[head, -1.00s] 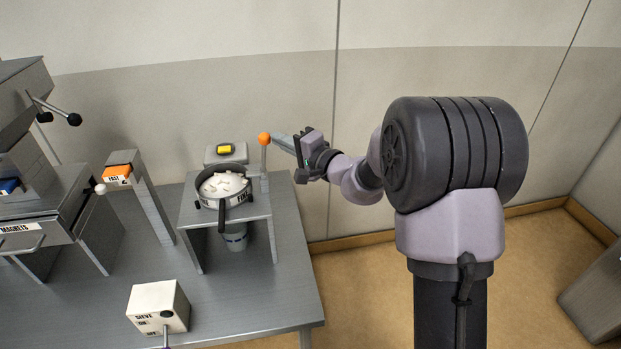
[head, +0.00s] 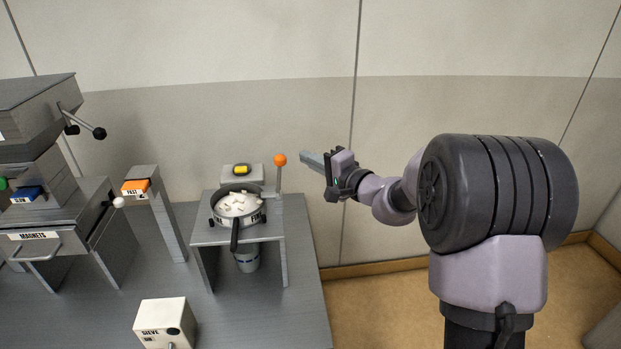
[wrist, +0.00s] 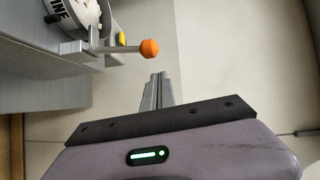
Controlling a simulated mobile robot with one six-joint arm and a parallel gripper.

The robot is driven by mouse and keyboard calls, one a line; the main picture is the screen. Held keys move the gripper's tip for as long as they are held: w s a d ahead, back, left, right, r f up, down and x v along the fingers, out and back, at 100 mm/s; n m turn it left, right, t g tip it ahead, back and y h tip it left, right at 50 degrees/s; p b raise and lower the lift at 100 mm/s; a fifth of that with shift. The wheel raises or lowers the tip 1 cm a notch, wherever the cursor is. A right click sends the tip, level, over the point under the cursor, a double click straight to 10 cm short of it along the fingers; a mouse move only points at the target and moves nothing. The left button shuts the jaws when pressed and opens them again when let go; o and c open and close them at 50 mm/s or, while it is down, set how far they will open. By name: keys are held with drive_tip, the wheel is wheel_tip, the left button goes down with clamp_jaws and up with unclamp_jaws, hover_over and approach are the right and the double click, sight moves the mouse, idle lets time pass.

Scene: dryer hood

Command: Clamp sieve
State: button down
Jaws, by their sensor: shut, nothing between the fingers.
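The sieve (head: 239,205) is a dark round pan with white pieces in it and a black handle toward the front. It sits on a small grey stand (head: 209,234) and shows partly in the wrist view (wrist: 88,14), with a label ending in "INE". A lever with an orange ball (head: 280,160) stands upright at the stand's right side; the ball also shows in the wrist view (wrist: 150,48). My gripper (head: 303,155) is shut and empty, to the right of the orange ball and apart from it. Its fingers also show in the wrist view (wrist: 157,80).
A yellow button box (head: 241,170) is behind the sieve. A cup (head: 247,260) stands under the stand. A white SIEVE switch box (head: 163,322) is in front. The orange FAST post (head: 136,187) and MAGNETS unit (head: 32,240) are left.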

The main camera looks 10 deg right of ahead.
drive_tip(key=p+v, duration=0.1)
drive_tip(key=v, duration=0.9)
drive_tip(key=shift+d+r+p, duration=0.25)
drive_tip(key=shift+d+p, duration=0.05)
